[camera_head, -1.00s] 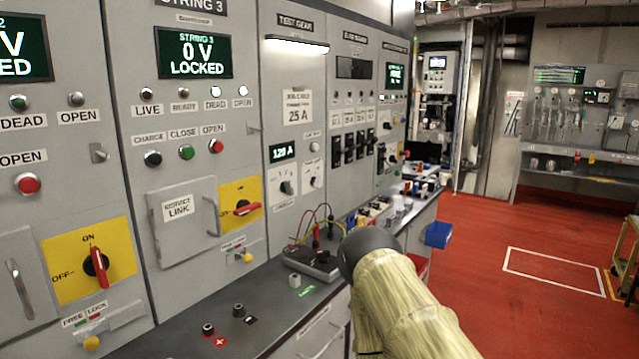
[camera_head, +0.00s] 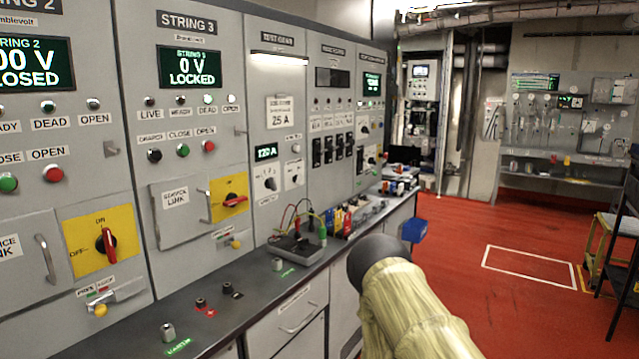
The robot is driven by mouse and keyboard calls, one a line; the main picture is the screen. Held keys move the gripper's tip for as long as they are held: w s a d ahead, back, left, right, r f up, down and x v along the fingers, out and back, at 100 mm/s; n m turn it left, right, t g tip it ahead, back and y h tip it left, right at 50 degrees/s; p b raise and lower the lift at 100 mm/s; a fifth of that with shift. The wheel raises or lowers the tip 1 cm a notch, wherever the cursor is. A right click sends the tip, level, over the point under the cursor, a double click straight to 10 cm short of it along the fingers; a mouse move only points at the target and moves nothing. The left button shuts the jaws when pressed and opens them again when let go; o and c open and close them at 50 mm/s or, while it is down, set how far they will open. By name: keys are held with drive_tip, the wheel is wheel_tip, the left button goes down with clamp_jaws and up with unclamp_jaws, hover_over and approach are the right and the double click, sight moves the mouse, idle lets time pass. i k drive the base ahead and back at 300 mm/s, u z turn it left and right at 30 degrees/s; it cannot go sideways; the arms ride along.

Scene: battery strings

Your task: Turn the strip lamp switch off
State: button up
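The strip lamp (camera_head: 279,61) is a narrow pale bar that looks lit, under the TEST GEAR label on a grey cabinet panel. A small round control (camera_head: 296,148) with a label above it sits on the same panel; its label is too small to read, so I cannot tell whether it is the lamp switch. My arm, in a yellowish sleeve with a dark rounded end, shows at the lower right, apart from the panel. My gripper is not in view.
A dark bench (camera_head: 225,303) runs along the cabinets, with a black meter box (camera_head: 298,249) and leads, terminals and a small metal knob. Red floor (camera_head: 470,310) to the right is open; a yellow cart (camera_head: 606,250) stands at far right.

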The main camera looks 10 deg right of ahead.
sight(298, 180)
drive_tip(key=z, duration=0.8)
drive_tip(key=i, duration=0.6)
drive_tip(key=u, duration=0.65)
